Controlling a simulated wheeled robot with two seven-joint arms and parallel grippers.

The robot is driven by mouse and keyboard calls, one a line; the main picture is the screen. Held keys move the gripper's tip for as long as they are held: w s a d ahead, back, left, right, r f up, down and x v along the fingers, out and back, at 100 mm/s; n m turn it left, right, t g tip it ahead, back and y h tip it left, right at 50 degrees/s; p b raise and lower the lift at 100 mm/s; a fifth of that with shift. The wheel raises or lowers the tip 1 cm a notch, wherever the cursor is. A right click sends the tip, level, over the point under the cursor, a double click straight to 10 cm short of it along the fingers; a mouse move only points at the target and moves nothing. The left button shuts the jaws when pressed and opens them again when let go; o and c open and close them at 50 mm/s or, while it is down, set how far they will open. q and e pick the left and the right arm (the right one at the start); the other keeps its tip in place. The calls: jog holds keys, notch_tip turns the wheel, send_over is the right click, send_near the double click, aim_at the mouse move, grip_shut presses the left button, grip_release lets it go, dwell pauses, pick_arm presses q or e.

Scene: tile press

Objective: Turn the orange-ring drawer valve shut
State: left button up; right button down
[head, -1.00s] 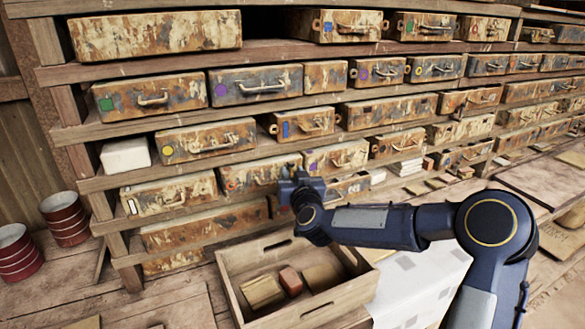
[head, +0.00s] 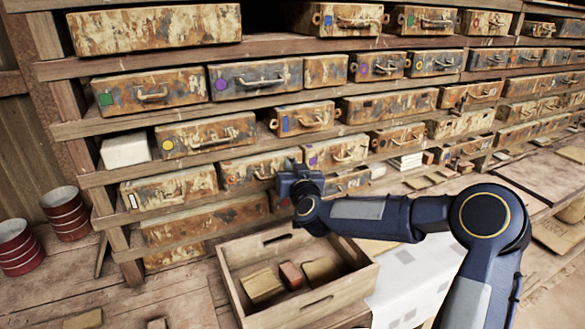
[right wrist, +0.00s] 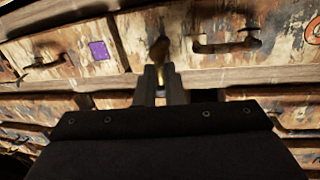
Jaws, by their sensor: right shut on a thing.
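The orange-ring drawer (head: 240,172) is a rusty, paint-flaked drawer in the lower middle of the rack, with an orange ring mark at its left end. In the right wrist view its ring (right wrist: 312,28) shows at the right edge, with the dark handle (right wrist: 226,42) beside it. A brass-coloured valve piece (right wrist: 159,48) stands upright at the drawer's other end. My right gripper (right wrist: 160,76) is shut on this valve. In the head view my right gripper (head: 289,170) covers the drawer's right end and hides the valve. My left gripper is not in view.
A neighbouring drawer with a purple square (head: 336,153) sits close at the right. Wooden shelf boards run above and below. An open wooden crate (head: 330,302) holding several blocks stands below my right forearm. Red tins (head: 66,214) stand at the far left.

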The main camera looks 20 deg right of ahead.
jog(key=shift+r, duration=0.15)
jog(key=d+m+y+b, duration=0.1)
jog(key=m+b, duration=0.2)
jog(key=m, duration=0.2)
jog(key=d+f+m+g+y+b, duration=0.1)
jog(key=m+b, duration=0.2)
jog(key=m, duration=0.2)
jog(key=d+f+m+g+y+b, duration=0.1)
jog(key=m+b, duration=0.2)
jog(key=m, duration=0.1)
jog(key=shift+w+m, duration=0.15)
jog(key=shift+m, duration=0.25)
dwell(0.6)
jog(key=c, duration=1.5)
grip_release()
jog(key=shift+f, duration=0.15)
jog(key=shift+c, duration=0.2)
jog(key=shift+a, duration=0.1)
